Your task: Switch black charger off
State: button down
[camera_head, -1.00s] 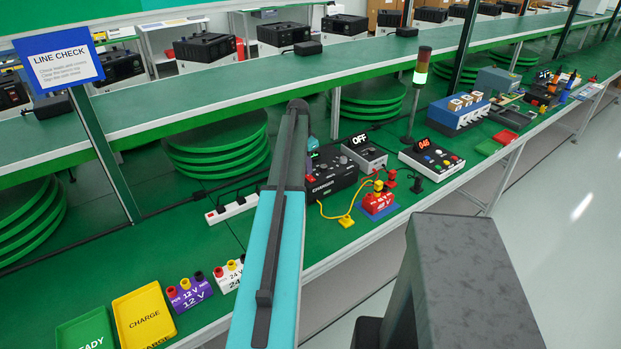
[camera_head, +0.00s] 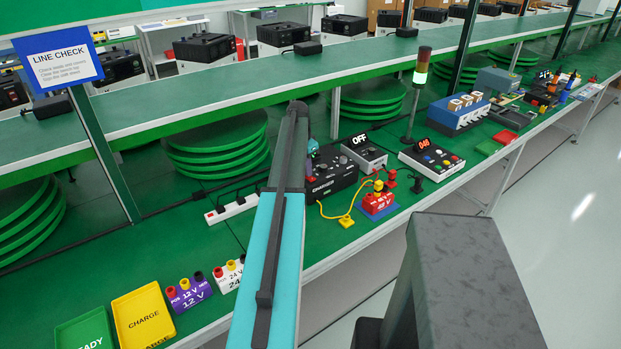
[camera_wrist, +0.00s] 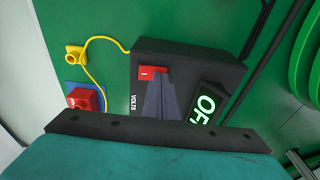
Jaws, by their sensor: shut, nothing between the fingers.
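The black charger (camera_head: 333,178) stands on the green line bench, partly hidden behind my arm in the head view. The wrist view shows the black charger (camera_wrist: 195,58) from close above. Its red switch (camera_wrist: 152,71) bears a white mark. Its lit display (camera_wrist: 206,104) shows "OF", with the rest cut off by my gripper's body. My gripper (camera_wrist: 160,80) is shut and empty, its tips over the charger right beside the red switch. I cannot tell whether they touch it.
A grey unit reading OFF (camera_head: 364,153) stands just behind the charger. A yellow lead runs to a yellow plug (camera_head: 346,221) beside a red battery block (camera_head: 378,201). A white power strip (camera_head: 231,208) lies left of my arm. A signal lamp (camera_head: 421,68) stands further right.

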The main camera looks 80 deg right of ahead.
jog(key=shift+r, duration=0.15)
notch_tip(320, 180, up, 7)
jog(key=p, duration=0.3)
dwell(0.9)
dwell(0.4)
